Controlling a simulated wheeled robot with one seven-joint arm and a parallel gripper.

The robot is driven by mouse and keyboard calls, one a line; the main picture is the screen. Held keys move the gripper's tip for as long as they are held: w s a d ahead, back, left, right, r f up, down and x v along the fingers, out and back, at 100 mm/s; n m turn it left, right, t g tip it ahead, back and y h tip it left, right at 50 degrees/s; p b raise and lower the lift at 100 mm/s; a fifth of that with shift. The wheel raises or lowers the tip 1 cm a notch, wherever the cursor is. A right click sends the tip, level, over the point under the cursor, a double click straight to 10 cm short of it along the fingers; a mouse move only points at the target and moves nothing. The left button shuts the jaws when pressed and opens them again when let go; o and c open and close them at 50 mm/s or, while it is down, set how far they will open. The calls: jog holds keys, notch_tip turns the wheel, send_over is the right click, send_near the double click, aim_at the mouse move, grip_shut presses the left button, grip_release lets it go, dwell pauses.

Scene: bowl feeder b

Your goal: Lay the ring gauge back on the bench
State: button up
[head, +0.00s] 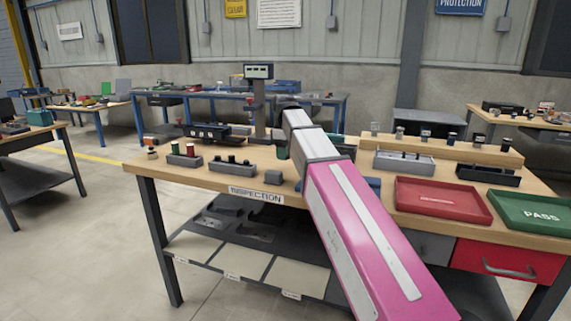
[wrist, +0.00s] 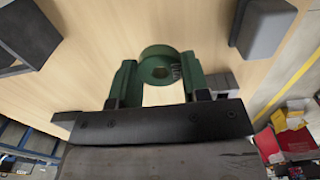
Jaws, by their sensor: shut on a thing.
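The ring gauge (wrist: 152,52) is a thick dark green ring with a round hole, seen in the wrist view. My gripper (wrist: 158,72) has green fingers, one on each side of the ring, and is shut on it. The wooden bench top (wrist: 85,30) lies behind the ring; I cannot tell how far below it is. In the head view my arm hides most of the gripper and the ring. The bench top (head: 150,166) carries an INSPECTION label on its front edge.
A grey block (wrist: 262,28) and a dark fixture (wrist: 25,35) flank the gripper in the wrist view. In the head view, a red tray (head: 440,212) and a green PASS tray (head: 535,212) lie at right. Grey holders (head: 232,167) with small parts stand at left; a display post (head: 258,100) stands behind.

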aim_at(285, 169)
jog(key=shift+w+d+f, duration=0.25)
jog(key=shift+w+f, duration=0.05)
jog(key=shift+f, duration=1.95)
jog(key=shift+f, duration=0.15)
jog(key=o, duration=0.9)
notch_tip(285, 169, up, 12)
jog(key=shift+r, duration=0.2)
